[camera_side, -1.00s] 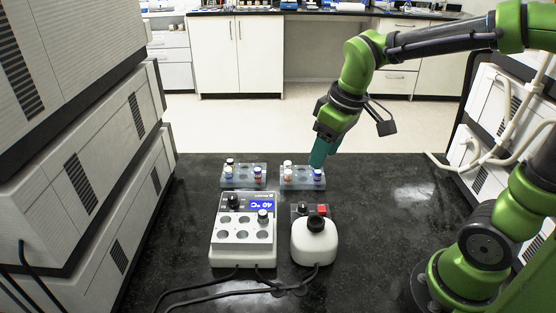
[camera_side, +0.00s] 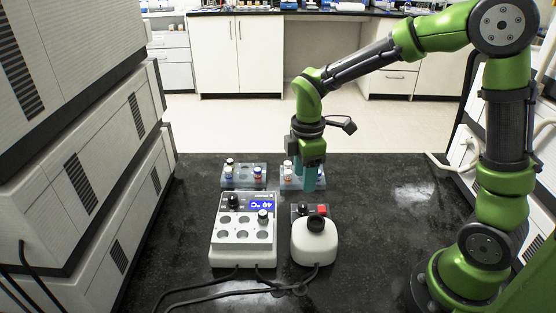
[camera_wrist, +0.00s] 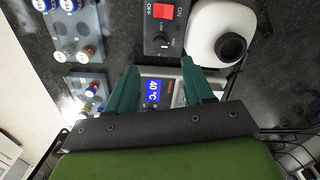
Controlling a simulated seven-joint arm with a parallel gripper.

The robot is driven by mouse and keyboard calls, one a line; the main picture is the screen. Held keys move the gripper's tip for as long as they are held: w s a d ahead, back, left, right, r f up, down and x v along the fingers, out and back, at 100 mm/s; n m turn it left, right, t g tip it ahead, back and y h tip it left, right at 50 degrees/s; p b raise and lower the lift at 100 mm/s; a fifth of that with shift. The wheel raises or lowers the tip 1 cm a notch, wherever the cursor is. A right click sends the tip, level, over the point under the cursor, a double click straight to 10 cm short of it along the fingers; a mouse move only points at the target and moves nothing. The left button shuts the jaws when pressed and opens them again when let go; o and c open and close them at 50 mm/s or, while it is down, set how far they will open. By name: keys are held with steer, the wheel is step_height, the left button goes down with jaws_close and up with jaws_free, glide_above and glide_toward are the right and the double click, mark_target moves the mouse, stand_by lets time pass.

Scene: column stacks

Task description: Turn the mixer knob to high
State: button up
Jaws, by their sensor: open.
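The white mixer (camera_side: 314,246) stands on the black bench with a black cup (camera_side: 316,224) on top. Its dark control panel at the back carries a small black knob (camera_side: 303,209) and a red switch (camera_side: 323,210). In the wrist view the knob (camera_wrist: 163,43) lies just beyond the fingertips, with the red switch (camera_wrist: 163,11) above it; its exact setting is too small to read. My gripper (camera_side: 308,188) points down with teal fingers, behind the knob and over the right vial rack. It is open and empty; the wrist view also shows its spread fingers (camera_wrist: 159,66).
A heating block (camera_side: 243,250) showing 40 °C stands left of the mixer, with a vial in it. Two vial racks, left (camera_side: 240,183) and right (camera_side: 289,185), sit behind. Cables (camera_side: 215,289) lie in front. The bench right of the mixer is clear.

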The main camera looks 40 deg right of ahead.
mark_target(303, 204)
step_height(303, 204, down, 9)
steer(key=shift+r, duration=0.15)
jaws_close()
stand_by(0.4)
